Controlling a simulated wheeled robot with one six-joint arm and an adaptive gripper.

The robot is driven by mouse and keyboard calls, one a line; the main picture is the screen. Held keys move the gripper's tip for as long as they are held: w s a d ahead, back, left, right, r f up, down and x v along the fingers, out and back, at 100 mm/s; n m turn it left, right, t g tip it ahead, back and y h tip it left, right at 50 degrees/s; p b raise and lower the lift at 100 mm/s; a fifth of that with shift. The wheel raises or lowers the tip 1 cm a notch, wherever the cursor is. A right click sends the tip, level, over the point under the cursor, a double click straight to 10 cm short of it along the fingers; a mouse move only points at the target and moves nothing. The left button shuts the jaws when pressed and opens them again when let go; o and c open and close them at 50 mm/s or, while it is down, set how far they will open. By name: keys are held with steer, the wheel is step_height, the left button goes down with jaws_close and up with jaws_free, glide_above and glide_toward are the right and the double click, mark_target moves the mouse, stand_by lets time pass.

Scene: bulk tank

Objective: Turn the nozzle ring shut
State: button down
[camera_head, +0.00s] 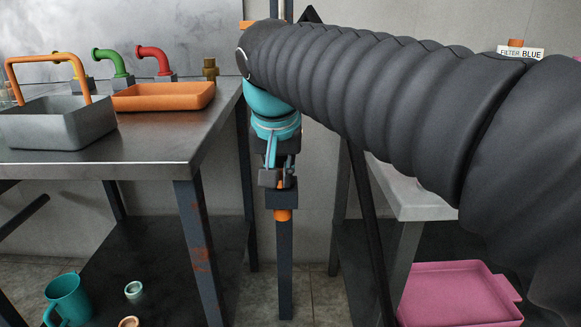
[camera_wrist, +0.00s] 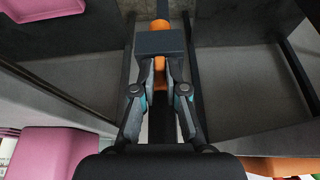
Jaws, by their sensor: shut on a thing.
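The nozzle ring appears as an orange part (camera_wrist: 159,72) between my fingertips in the wrist view, mostly hidden by the fingers. My gripper (camera_wrist: 160,88) is shut on it, one finger on each side. In the head view my gripper (camera_head: 277,180) points down at the top of a dark block (camera_head: 282,196), which also shows just beyond my fingers in the wrist view (camera_wrist: 160,42). An orange collar (camera_head: 283,215) sits under the block, on a dark upright post (camera_head: 285,265). How far the ring is turned cannot be told.
A steel table (camera_head: 130,150) at left holds a grey basket (camera_head: 60,125), an orange tray (camera_head: 165,97) and green and red pipe elbows. A teal mug (camera_head: 68,300) is below it. A pale bench (camera_head: 415,200) and a pink tray (camera_head: 455,295) are at right.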

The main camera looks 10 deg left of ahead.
steer(key=c, duration=1.2)
jaws_free()
steer(key=v, duration=1.2)
steer(key=shift+w, duration=0.1)
